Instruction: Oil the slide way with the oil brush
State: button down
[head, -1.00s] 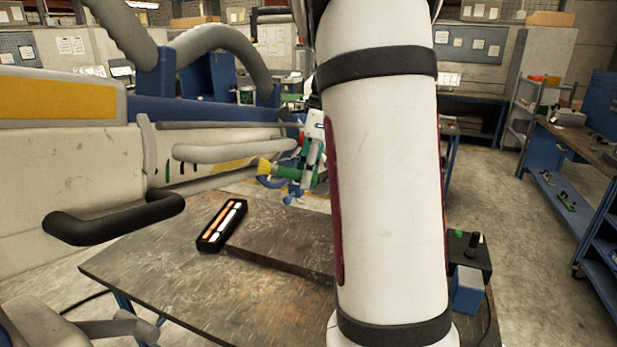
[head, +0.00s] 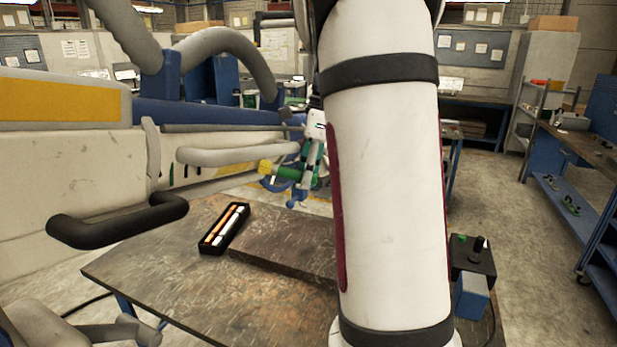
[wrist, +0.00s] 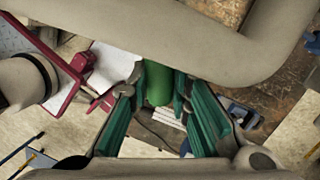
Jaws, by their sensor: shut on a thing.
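The oil brush (head: 286,172) has a green handle and a yellow tip (head: 265,168) that points left in the head view. My gripper (head: 308,172) is shut on its handle and holds it above the table's far edge. In the wrist view, the green handle (wrist: 158,84) sits between my green fingers (wrist: 162,100), and the yellow tip is hidden. I cannot tell for sure which part is the slide way; a thin dark rail (head: 225,128) runs along the large machine, above and behind the brush. I cannot see contact between brush and machine.
A thick grey bar (head: 235,154) lies close to the brush and crosses the top of the wrist view (wrist: 200,60). A black tray (head: 206,249) with orange and white sticks lies on the table (head: 150,285). A control box (head: 472,258) stands right.

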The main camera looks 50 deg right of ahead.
jog(key=shift+s+a+r+p, duration=0.2)
jog(key=shift+a+p, duration=0.1)
jog(key=shift+a, duration=0.3)
jog(key=shift+s+a+r+p, duration=0.2)
jog(key=shift+s+a+p, duration=0.1)
jog(key=shift+a, duration=0.35)
jog(key=shift+s+a+r+p, duration=0.2)
jog(key=shift+a+p, duration=0.1)
jog(key=shift+a, duration=0.3)
jog(key=shift+w+d+f+b, duration=0.3)
jog(key=shift+w+d, duration=0.15)
jog(key=shift+d, duration=0.1)
jog(key=shift+w+d+f+b, duration=0.1)
jog(key=shift+w+d+b, duration=0.15)
jog(key=shift+d, duration=0.4)
jog(key=shift+w+d+f+b, duration=0.1)
jog(key=shift+w+d+b, duration=0.15)
jog(key=shift+d, duration=0.4)
jog(key=shift+s, duration=0.1)
jog(key=s+f+p, duration=0.1)
jog(key=s+f, duration=0.2)
jog(key=s, duration=0.2)
jog(key=shift+d+f+p, duration=0.2)
jog(key=shift+d+p, duration=0.1)
jog(key=shift+d, duration=0.05)
